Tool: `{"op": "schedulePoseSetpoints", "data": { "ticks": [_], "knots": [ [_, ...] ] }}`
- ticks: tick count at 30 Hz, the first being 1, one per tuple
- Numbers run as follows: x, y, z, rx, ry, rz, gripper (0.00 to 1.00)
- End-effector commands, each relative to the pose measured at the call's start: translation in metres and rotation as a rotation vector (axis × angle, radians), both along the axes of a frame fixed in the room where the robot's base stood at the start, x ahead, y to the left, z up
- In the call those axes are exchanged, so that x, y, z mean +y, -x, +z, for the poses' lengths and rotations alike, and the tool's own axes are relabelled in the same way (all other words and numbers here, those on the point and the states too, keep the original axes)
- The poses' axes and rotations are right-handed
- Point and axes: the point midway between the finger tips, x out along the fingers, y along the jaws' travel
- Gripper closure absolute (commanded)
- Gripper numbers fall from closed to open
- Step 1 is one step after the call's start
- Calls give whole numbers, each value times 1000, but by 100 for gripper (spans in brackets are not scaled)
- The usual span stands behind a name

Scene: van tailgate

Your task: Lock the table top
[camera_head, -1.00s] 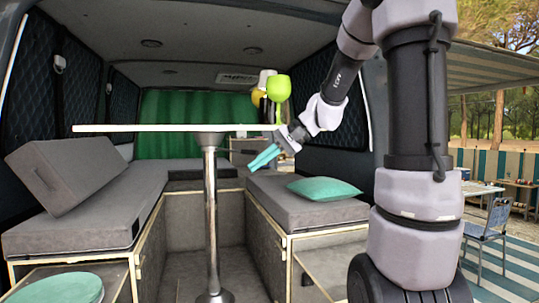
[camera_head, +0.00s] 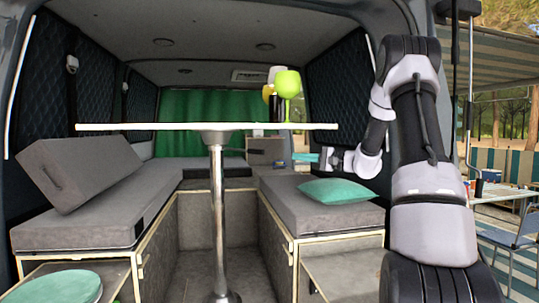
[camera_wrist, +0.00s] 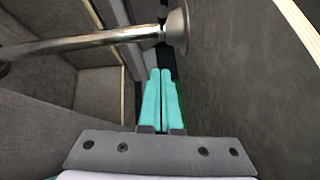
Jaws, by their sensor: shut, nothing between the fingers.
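The table top (camera_head: 180,127) is a thin white board seen edge-on in the head view, level and raised on a chrome leg (camera_head: 217,210). The leg meets a grey mount (camera_head: 215,138) under the board. In the wrist view the leg (camera_wrist: 80,41) crosses the upper left and ends in a round flange (camera_wrist: 177,27). My gripper (camera_head: 299,157) has teal fingers, shut and empty, below the right end of the board and right of the leg. The fingers also show in the wrist view (camera_wrist: 160,72), pointing past the flange without visible contact. No lock part can be clearly made out.
Green, white and yellow drinkware (camera_head: 287,84) and a dark bottle stand on the board's right part. A grey bench with a teal cushion (camera_head: 337,191) lies below my gripper. A left bench (camera_head: 85,217) carries a tilted backrest cushion (camera_head: 80,172). The aisle between is open.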

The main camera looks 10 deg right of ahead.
Motion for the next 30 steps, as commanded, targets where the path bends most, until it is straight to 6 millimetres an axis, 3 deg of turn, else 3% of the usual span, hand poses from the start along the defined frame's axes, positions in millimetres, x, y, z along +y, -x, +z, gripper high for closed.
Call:
{"op": "schedulePoseSetpoints", "data": {
  "ticks": [8, 22, 30],
  "knots": [
    [8, -4, 0, 0, 2, 3, 100],
    [83, -58, 4, 1, 2, 5, 100],
    [108, -37, 11, 2, 2, 3, 100]
  ]
}}
